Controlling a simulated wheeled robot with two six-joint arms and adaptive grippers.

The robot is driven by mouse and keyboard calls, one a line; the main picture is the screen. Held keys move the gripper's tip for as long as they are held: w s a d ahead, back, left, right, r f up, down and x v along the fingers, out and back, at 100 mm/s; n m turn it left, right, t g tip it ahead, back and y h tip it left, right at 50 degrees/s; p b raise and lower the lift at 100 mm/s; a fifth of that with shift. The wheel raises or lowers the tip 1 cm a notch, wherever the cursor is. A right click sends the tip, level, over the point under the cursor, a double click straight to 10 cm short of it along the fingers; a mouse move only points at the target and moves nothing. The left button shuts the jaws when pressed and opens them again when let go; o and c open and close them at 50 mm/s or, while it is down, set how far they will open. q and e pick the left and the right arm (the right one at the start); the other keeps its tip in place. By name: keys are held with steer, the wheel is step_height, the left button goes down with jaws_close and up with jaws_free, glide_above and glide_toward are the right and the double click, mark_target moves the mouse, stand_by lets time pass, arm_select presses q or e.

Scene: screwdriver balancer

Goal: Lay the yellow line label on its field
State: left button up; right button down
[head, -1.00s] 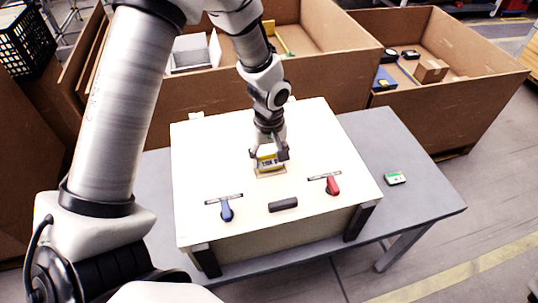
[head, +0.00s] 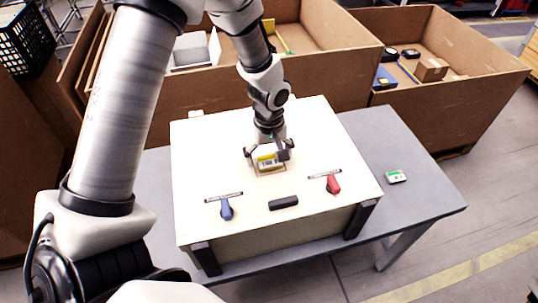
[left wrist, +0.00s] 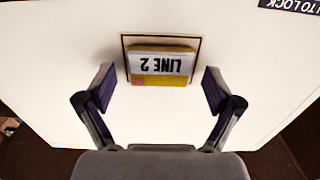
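The yellow line label (head: 268,161) is a small block with a yellow band and a white face. In the left wrist view the label (left wrist: 160,65) reads "LINE 2" upside down and lies over the thin dark rectangle of its field (left wrist: 150,35). The outline shows above it and at its sides; its lower part is hidden. My left gripper (head: 266,154) is over the label. In the left wrist view the gripper (left wrist: 158,88) is open, with one finger on each side and a clear gap to the label. My right gripper is not in view.
The white board (head: 210,160) also carries a blue-handled tool (head: 226,209), a black block (head: 283,203) and a red-handled tool (head: 333,185). A small green-and-white item (head: 395,177) lies on the grey table (head: 420,190). Large cardboard boxes (head: 450,95) stand behind.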

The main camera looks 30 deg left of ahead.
arm_select(q)
step_height(320, 180, up, 12)
stand_by(0.6)
stand_by(0.4)
